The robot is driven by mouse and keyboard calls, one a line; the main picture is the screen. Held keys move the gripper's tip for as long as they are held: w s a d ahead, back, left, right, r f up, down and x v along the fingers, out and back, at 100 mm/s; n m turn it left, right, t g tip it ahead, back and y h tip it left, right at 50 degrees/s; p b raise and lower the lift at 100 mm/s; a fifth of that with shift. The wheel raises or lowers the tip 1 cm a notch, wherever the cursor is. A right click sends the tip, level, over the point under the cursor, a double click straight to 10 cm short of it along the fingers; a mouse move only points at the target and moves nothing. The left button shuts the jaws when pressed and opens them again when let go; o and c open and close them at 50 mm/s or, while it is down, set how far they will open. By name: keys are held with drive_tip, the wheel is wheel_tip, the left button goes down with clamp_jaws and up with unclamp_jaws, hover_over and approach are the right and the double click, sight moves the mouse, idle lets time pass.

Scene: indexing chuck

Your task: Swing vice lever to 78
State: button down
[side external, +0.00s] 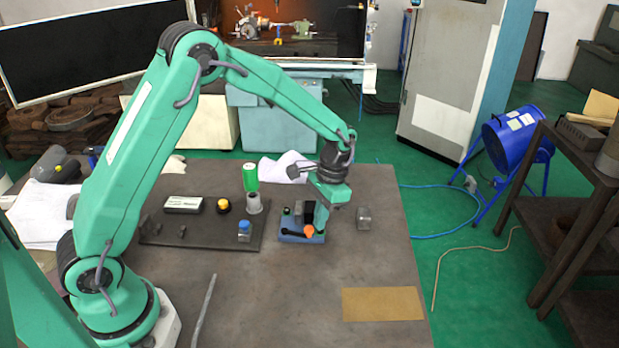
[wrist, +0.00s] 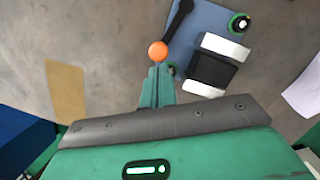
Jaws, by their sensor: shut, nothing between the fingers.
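The vice has a blue base (side external: 290,239) on the grey table, and the base also shows in the wrist view (wrist: 210,22). Its black lever (wrist: 178,19) ends in an orange knob (wrist: 158,51), which shows in the side view too (side external: 309,231). A black block with pale ends (wrist: 213,68) sits on the base beside the lever. My gripper (wrist: 157,70) is shut and empty, its fingertips right by the orange knob; I cannot tell whether they touch it. In the side view my gripper (side external: 322,228) points down at the vice, just right of the knob. No scale markings are readable.
A dark board (side external: 200,236) left of the vice carries a yellow-topped button (side external: 223,206) and a blue-topped part (side external: 244,232). A small metal block (side external: 364,218) stands right of the vice. A tan sheet (side external: 382,304) lies near the front right. The front middle is mostly clear.

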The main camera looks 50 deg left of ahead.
drive_tip(key=shift+s+d+m, duration=0.35)
drive_tip(key=shift+s+m, duration=0.1)
drive_tip(key=shift+m, duration=0.25)
drive_tip(key=shift+s+d+m, duration=0.25)
drive_tip(key=shift+s+m, duration=0.15)
drive_tip(key=shift+m, duration=0.2)
drive_tip(key=shift+s+d, duration=0.3)
drive_tip(key=shift+s, duration=0.5)
drive_tip(key=shift+s+d, duration=0.25)
drive_tip(key=shift+s, duration=0.5)
drive_tip(key=shift+s+a, duration=0.1)
drive_tip(key=shift+s, duration=1.35)
drive_tip(key=shift+w+a, duration=0.15)
